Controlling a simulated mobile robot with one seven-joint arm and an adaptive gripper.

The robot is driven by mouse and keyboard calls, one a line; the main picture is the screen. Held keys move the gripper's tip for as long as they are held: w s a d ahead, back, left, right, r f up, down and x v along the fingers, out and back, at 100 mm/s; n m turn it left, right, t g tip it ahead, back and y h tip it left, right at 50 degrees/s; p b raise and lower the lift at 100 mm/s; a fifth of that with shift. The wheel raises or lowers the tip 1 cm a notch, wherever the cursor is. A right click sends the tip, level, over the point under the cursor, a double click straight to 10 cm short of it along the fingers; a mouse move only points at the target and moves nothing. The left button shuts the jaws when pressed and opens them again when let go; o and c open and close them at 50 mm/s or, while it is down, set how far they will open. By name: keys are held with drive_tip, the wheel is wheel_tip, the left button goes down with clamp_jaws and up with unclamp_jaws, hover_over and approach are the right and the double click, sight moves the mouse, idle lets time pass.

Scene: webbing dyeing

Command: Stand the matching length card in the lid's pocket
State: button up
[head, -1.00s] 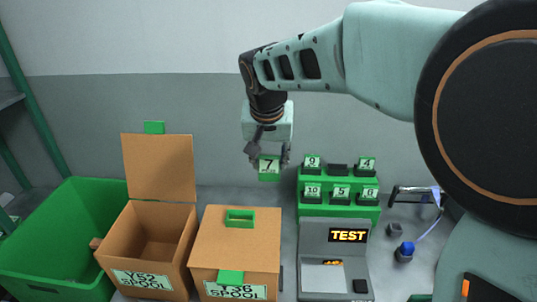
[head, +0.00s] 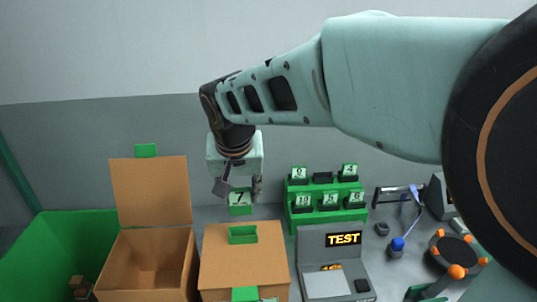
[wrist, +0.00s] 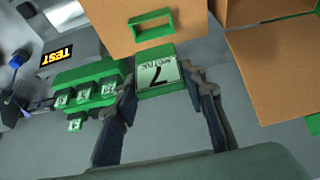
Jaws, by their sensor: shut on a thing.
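My gripper (head: 238,189) is shut on a green-edged card marked 7 (head: 240,200). The card also shows between the two fingers in the wrist view (wrist: 157,72). The closed cardboard box (head: 216,262) has a green rectangular pocket (head: 242,234) on its lid. In the wrist view the pocket (wrist: 152,38) lies just beyond the card. In the head view the card appears above and behind the pocket, apart from it. The box's front label is mostly out of the head view.
A green card rack (head: 327,216) with several numbered cards stands right of the gripper; its top middle holder looks empty. A TEST device (head: 335,262) stands in front of it. An open cardboard box (head: 145,265) with raised lid and a green bin (head: 60,245) are at left.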

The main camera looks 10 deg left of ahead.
drive_tip(key=shift+f, duration=0.2)
drive_tip(key=shift+f+b, duration=3.15)
drive_tip(key=shift+f, duration=0.8)
drive_tip(key=o, duration=1)
